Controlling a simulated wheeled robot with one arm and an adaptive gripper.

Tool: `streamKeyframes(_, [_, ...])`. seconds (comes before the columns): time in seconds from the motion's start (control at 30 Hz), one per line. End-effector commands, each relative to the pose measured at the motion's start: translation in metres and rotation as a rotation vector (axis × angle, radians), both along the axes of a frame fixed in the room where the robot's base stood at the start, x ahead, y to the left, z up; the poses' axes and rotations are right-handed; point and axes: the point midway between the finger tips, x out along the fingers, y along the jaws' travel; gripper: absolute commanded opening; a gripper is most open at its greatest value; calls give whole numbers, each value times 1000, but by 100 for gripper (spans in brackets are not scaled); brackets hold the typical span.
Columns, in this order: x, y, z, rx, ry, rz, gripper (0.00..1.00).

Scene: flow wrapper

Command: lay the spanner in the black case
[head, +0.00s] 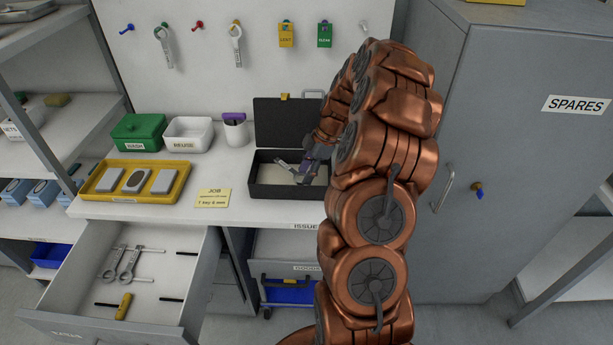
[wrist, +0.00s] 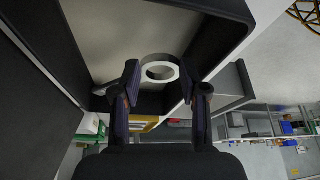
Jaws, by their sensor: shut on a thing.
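The black case (head: 285,191) stands open on the worktop, its lid (head: 278,125) raised at the back and its inside pale. My gripper (head: 307,172) is at the right part of the case opening. It is shut on the spanner (head: 284,166), a grey tool slanting over the case. In the wrist view the spanner's ring (wrist: 160,81) shows between the two fingertips (wrist: 160,90), with the case's pale floor beyond it. Whether the spanner touches the floor cannot be told. My arm hides the right side of the case in the head view.
A yellow tray (head: 130,196), green box (head: 139,130), white bin (head: 188,134) and cup (head: 236,132) stand left of the case. A job note (head: 213,198) lies in front. An open drawer (head: 190,262) holds more spanners. A grey cabinet (head: 500,130) stands right.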

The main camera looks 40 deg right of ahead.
Motion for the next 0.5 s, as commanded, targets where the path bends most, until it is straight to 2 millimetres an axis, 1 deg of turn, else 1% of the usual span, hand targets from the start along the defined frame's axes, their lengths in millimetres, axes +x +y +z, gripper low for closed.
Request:
streamKeyframes(0.3, [0,1,-31,-1,1,2,5])
streamKeyframes(0.5, [1,1,-34,-1,-1,3,5])
